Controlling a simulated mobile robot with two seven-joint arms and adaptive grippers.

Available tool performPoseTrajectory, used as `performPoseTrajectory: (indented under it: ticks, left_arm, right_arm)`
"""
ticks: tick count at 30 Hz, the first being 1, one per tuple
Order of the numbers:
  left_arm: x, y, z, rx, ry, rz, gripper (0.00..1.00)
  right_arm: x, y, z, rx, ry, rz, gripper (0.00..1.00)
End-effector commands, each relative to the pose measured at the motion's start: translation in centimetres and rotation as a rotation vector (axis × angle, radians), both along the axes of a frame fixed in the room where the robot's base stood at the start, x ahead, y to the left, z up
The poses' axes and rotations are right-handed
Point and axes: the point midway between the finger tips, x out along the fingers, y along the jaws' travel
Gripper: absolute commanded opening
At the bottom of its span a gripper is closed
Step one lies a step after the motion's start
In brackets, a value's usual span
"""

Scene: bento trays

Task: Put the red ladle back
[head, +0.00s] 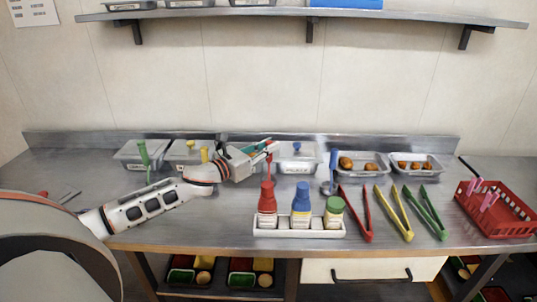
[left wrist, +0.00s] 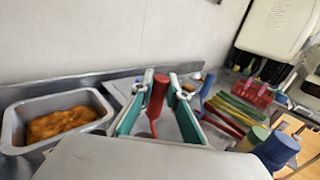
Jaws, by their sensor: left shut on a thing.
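My left gripper (head: 266,149) reaches in from the left over the back of the counter. In the left wrist view its two teal fingers (left wrist: 158,100) are closed on the red ladle (left wrist: 157,94), whose handle stands up between them. The ladle also shows as a thin red piece (head: 269,160) beside the gripper in the head view, just above the red bottle. The ladle's lower end is mostly hidden. A metal tray (left wrist: 14,130) of orange-brown food is at the left in the left wrist view. My right gripper is not seen.
Trays with a green ladle (head: 143,152), a yellow ladle (head: 204,155) and a blue knob (head: 297,147) line the back. A blue ladle (head: 333,165) stands nearby. Sauce bottles in a white holder (head: 299,231), coloured tongs (head: 394,214) and a red basket (head: 500,226) occupy the front and right.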

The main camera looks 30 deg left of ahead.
Motion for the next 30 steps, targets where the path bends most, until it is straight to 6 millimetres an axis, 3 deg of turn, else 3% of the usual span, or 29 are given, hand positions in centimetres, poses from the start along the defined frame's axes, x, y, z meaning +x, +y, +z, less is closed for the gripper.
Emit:
performPoseTrajectory:
  ticks: [1, 4, 14, 15, 17, 30]
  left_arm:
    - [0.0, 0.0, -1.3, -0.005, 0.004, 0.001, 0.0]
    - [0.0, 0.0, -2.3, -0.004, 0.002, 0.001, 0.0]
    - [0.0, 0.0, -2.5, 0.0, 0.001, 0.0, 0.0]
    - [0.0, 0.0, -2.5, 0.0, 0.001, 0.0, 0.2]
    - [0.0, 0.0, -2.5, 0.0, 0.001, 0.0, 0.31]
    - [-0.3, 0.1, -2.4, 0.0, 0.003, 0.0, 0.31]
  right_arm:
    - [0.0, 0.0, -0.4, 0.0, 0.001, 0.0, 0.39]
    - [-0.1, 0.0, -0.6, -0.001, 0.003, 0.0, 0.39]
    - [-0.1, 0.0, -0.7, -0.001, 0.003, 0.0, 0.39]
    - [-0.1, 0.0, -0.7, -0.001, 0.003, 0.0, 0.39]
    - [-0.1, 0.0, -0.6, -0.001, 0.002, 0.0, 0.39]
    - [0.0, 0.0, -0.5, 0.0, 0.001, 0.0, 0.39]
